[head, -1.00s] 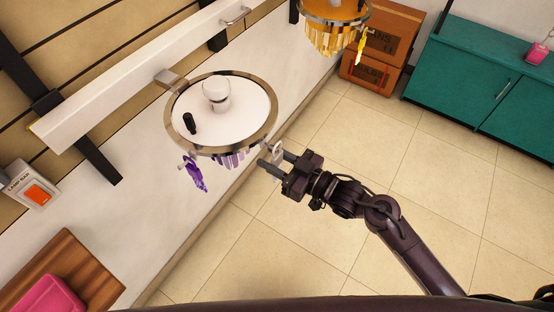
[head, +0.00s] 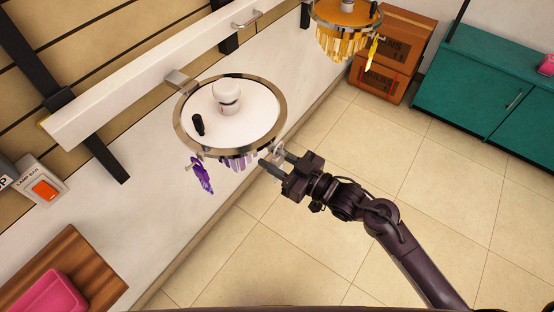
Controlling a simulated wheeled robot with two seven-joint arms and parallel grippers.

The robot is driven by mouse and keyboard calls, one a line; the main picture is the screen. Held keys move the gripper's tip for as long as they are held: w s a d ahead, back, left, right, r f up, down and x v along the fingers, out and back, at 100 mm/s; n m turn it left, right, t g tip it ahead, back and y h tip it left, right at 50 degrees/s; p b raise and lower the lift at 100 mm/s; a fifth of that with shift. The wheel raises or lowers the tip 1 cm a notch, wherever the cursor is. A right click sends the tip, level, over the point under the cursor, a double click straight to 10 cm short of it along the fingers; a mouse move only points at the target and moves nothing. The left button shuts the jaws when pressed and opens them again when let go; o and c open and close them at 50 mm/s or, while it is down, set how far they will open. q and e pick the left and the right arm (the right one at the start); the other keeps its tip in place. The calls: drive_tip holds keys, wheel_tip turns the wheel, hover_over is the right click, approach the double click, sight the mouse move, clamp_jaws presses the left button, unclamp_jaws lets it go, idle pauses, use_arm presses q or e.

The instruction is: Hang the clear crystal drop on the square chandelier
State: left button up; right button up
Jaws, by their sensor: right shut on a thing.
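My right gripper (head: 272,160) is shut on a small pale, clear piece (head: 279,151), which looks like the crystal drop; the fingers partly hide it. It is held just off the lower right rim of a round chandelier (head: 283,125) with a metal ring, white top and purple drops. I cannot tell whether the piece touches the ring. A second round chandelier (head: 345,18) with amber drops hangs at the top, partly cut off. No square chandelier shows in this view. My left gripper is not in view.
A purple drop (head: 202,178) hangs outside the near ring at its lower left. A white beam (head: 140,85) runs along the wall behind. Brown boxes (head: 388,60) and a teal cabinet (head: 478,85) stand at the upper right. The tiled floor at right is clear.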

drive_tip(key=shift+f, duration=0.1)
drive_tip(key=shift+f+b, duration=0.35)
drive_tip(key=shift+f, duration=0.1)
drive_tip(key=shift+f, duration=0.15)
idle(0.5)
drive_tip(key=o, duration=1.1)
drive_tip(key=shift+c, duration=0.2)
drive_tip(key=shift+o, duration=0.4)
drive_tip(key=o, duration=0.6)
drive_tip(key=shift+c, duration=0.2)
